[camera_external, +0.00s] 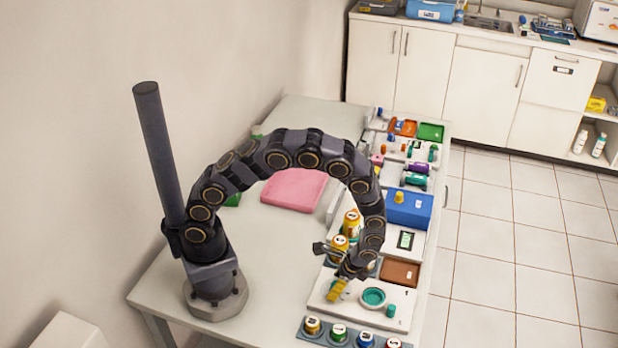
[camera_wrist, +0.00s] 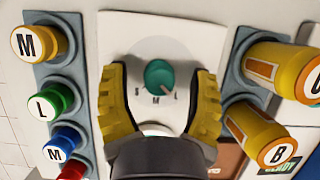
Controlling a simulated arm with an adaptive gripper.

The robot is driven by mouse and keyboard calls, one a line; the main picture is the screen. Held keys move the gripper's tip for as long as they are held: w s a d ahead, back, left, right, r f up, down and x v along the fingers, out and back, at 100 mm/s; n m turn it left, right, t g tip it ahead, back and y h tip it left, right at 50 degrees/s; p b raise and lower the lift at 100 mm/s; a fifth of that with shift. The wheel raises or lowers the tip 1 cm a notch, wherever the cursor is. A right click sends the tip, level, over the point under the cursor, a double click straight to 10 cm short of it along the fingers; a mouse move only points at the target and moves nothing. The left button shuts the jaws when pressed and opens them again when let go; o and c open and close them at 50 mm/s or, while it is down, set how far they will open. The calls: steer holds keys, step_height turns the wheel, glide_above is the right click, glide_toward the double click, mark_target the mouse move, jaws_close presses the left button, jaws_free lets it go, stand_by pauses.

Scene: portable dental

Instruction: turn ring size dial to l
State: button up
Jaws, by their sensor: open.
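The ring size dial (camera_wrist: 160,76) is a round teal knob on a pale panel in the wrist view. The letters S, M and L run in an arc along its lower edge. The pointer is too small to read for sure. My gripper (camera_wrist: 161,92) is open, with one yellow finger left of the dial and the other right of it; both look apart from the knob. In the external view, my gripper (camera_external: 338,289) is low over the left part of the white panel (camera_external: 350,311).
Capped cylinders marked M (camera_wrist: 27,43) and L (camera_wrist: 42,107) stand in a rack on the left. Yellow cylinders, one marked B (camera_wrist: 277,152), stand on the right. In the external view, a teal ring-shaped part (camera_external: 373,297) and a green knob (camera_external: 390,311) are right of my gripper.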

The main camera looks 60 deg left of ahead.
steer(key=shift+r, duration=0.1)
steer(key=v, duration=1.1)
steer(key=shift+r, duration=0.4)
steer(key=shift+d, duration=0.1)
